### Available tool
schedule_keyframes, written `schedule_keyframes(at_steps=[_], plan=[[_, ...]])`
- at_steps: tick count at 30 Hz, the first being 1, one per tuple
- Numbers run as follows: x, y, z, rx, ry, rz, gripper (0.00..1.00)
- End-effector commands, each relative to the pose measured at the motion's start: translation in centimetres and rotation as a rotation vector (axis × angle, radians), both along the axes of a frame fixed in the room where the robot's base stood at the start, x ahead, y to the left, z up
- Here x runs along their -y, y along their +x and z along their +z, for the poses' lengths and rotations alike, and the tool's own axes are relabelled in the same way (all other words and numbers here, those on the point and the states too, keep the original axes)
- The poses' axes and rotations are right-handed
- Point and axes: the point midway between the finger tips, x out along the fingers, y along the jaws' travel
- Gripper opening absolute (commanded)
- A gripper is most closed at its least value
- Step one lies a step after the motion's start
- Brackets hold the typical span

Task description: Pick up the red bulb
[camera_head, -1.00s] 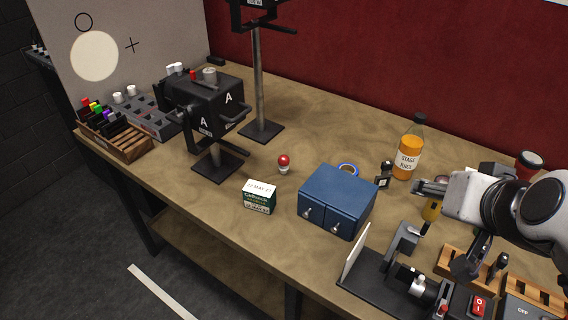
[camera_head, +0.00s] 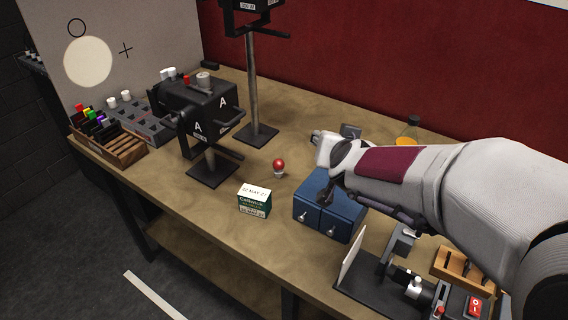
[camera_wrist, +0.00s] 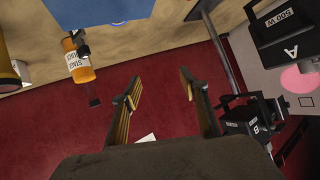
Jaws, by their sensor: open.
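The red bulb (camera_head: 279,165) has a round red top and a pale base. It stands upright on the table in the head view, between the lamp stands and the blue drawer box, behind the small green-and-white carton. My gripper (camera_wrist: 160,92) shows two spread fingers with nothing between them in the wrist view. In the head view it is over the back of the blue box, to the right of the bulb and higher than it. The bulb does not show clearly in the wrist view.
The carton (camera_head: 254,201) and blue drawer box (camera_head: 329,211) flank the bulb's front. Black lamp A (camera_head: 199,118) and a tall stand (camera_head: 253,90) rise to its left. An orange bottle (camera_wrist: 77,62) shows in the wrist view. Bare tabletop lies behind the bulb.

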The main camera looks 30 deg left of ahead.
Motion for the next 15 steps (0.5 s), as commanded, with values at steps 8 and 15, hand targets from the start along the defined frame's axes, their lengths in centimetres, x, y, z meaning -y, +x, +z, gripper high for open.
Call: schedule_keyframes(at_steps=[8,15], plan=[[-5.9,-0.2,-4.0,0.051,-0.019,-0.02,0.44],[-10.1,-1.3,-8.0,0.099,-0.052,-0.05,0.44]])
